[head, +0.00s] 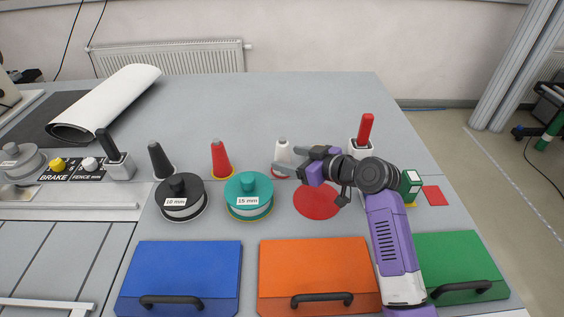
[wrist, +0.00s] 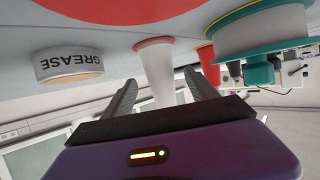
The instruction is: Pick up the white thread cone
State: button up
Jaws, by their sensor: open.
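The white thread cone (head: 283,148) stands upright on a red base on the grey table, right of the red cone. My gripper (head: 283,159) is open and reaches in from the right at the cone, partly covering its lower part. In the wrist view, the cone (wrist: 156,62) appears upside down between the two spread fingers of the gripper (wrist: 161,77). The fingers lie on either side of it, and I cannot tell whether either touches it.
A red cone (head: 221,158), black cone (head: 160,160), teal spool (head: 249,196) and black spool (head: 180,198) stand to the left. A grease tin (wrist: 68,66) is near my gripper. A red disc (head: 316,202) lies in front. The table behind is clear.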

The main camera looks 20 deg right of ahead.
aim_at(276, 157)
jog(key=shift+p+x, duration=0.75)
jog(key=shift+x, duration=2.55)
grip_shut()
